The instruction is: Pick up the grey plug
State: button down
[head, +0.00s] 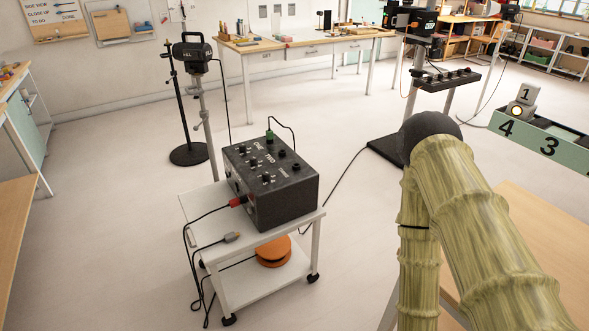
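The grey plug (231,237) lies on the white top of a small wheeled cart (205,225), in front of a black control box (283,205). Its black cable runs left and over the cart's left edge. The plug is loose and apart from the box. A red plug (236,202) sits at the box's lower left side, and a green plug (269,135) sits at its back edge. My arm (470,220) fills the right side of the view. My gripper is not in view.
An orange reel (273,252) is on the cart's lower shelf. Black cables hang beside the cart's left side. A wooden tabletop (535,240) is behind my arm at right, and another wooden top (15,225) is at left. The floor around the cart is mostly clear.

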aim_at(229, 237)
jog(key=u, duration=0.05)
jog(key=k, duration=0.6)
jog(key=u, duration=0.45)
jog(key=i, duration=1.4)
jog(key=u, duration=0.45)
